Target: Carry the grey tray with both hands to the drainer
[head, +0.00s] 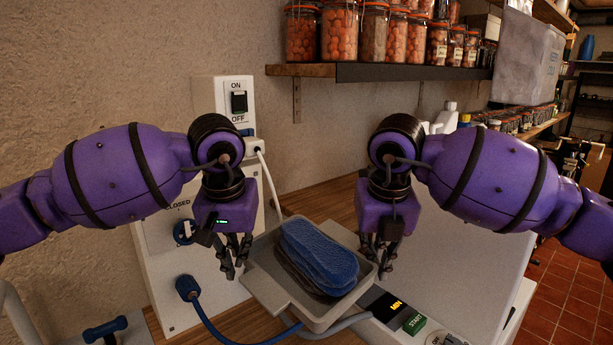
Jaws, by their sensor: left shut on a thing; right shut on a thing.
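The grey tray (268,293) is in the lower middle of the head view, at an angle, with a blue ridged item (317,256) lying in it on top of a darker one. My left gripper (232,268) is shut on the tray's left side. My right gripper (382,264) is shut on the tray's right side. The fingers hide parts of the rim. I cannot tell how high the tray is above the wooden counter (235,322). I cannot make out a drainer in this view.
A white machine with a lit display and a green start button (414,323) stands right of the tray. A white switch panel (180,275) with a blue plug and cable (213,322) is at left. A shelf (400,72) of jars hangs above. Red floor tiles (570,295) show at right.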

